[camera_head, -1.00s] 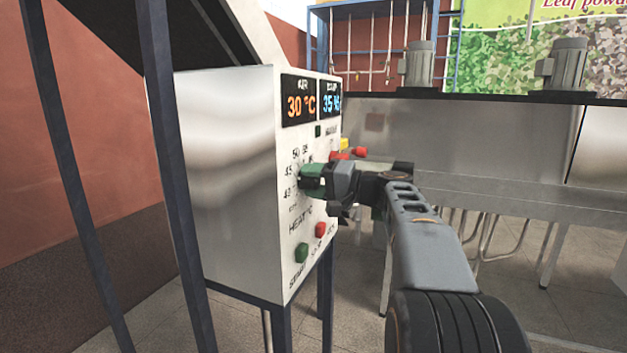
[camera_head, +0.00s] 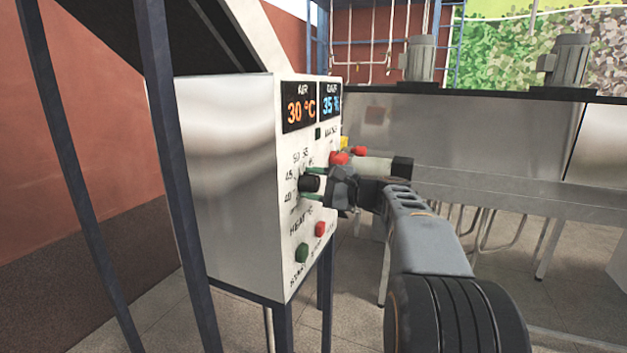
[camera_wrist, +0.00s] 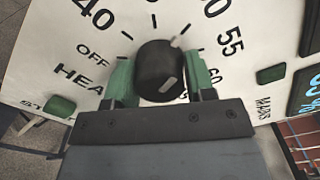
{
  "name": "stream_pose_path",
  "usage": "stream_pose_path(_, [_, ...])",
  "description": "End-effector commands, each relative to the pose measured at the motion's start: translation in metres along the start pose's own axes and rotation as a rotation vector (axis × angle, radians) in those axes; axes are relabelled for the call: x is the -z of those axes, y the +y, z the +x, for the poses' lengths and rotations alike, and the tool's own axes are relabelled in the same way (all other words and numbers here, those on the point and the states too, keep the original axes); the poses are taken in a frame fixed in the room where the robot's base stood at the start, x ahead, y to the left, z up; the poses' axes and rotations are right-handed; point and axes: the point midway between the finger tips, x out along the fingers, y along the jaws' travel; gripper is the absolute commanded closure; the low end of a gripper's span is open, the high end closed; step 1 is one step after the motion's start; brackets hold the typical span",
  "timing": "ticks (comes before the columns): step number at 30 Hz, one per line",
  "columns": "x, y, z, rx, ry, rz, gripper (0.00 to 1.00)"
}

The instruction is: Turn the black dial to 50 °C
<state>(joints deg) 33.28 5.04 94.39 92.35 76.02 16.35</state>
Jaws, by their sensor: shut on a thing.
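The black dial (camera_head: 311,183) is on the white front panel (camera_head: 290,220) of a metal cabinet, ringed by printed temperature numbers. My gripper (camera_wrist: 160,80) is shut on the dial, with one green finger on each side of it in the wrist view. There the dial (camera_wrist: 160,62) carries a white bar on its face and a pale mark at its upper right edge. That mark lies between the printed 40 and 55; I cannot tell the exact setting. The AIR display (camera_head: 299,106) reads 30 °C.
A second display (camera_head: 330,101) shows 35 %. A red button (camera_head: 320,229) and a green button (camera_head: 303,252) sit below the dial; red knobs (camera_head: 339,158) are above right. Dark frame posts (camera_head: 170,150) stand at left. A steel table (camera_head: 480,180) is behind my arm.

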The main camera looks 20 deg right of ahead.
Motion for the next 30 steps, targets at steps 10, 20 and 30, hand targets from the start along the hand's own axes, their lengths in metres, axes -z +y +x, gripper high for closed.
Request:
stream_pose_path(10, [0.0001, 0.0, 0.0, 0.001, 0.0, 0.067, 0.74])
stream_pose_path(20, [0.0002, 0.0002, 0.0, 0.001, 0.0, 0.07, 0.74])
stream_pose_path(30, [0.0001, 0.0001, 0.0, 0.0, 0.0, 0.069, 0.25])
